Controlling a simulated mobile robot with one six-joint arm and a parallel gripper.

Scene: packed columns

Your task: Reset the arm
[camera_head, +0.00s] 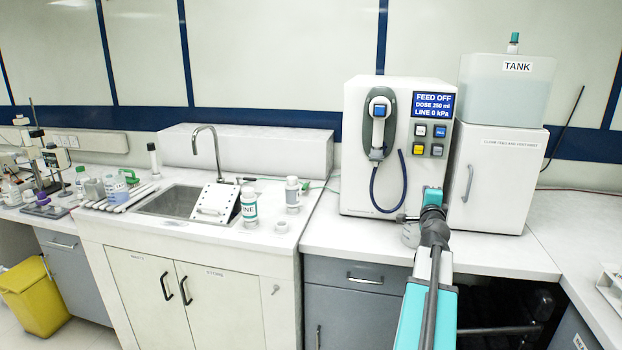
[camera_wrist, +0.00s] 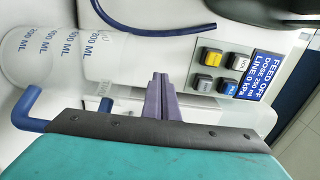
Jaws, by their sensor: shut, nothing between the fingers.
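My arm reaches in from the bottom of the head view, toward the white dispensing machine (camera_head: 355,180). My gripper (camera_head: 432,192) is in front of the machine's lower right side, below its buttons. In the wrist view, my gripper's grey-purple fingers (camera_wrist: 160,85) are pressed together with nothing between them. The machine's yellow, grey and blue buttons (camera_wrist: 212,57) and its blue display (camera_wrist: 243,75) lie beyond the fingers to the right. The display reads FEED OFF, DOSE 250 ml, LINE 0 kPa (camera_head: 433,105). Whether the gripper touches the machine cannot be told.
A tank (camera_head: 505,92) stands on a white cabinet (camera_head: 497,185) to the right. Left are a sink (camera_head: 172,202) and bottles (camera_head: 249,207). The counter (camera_head: 565,225) at right is mostly clear.

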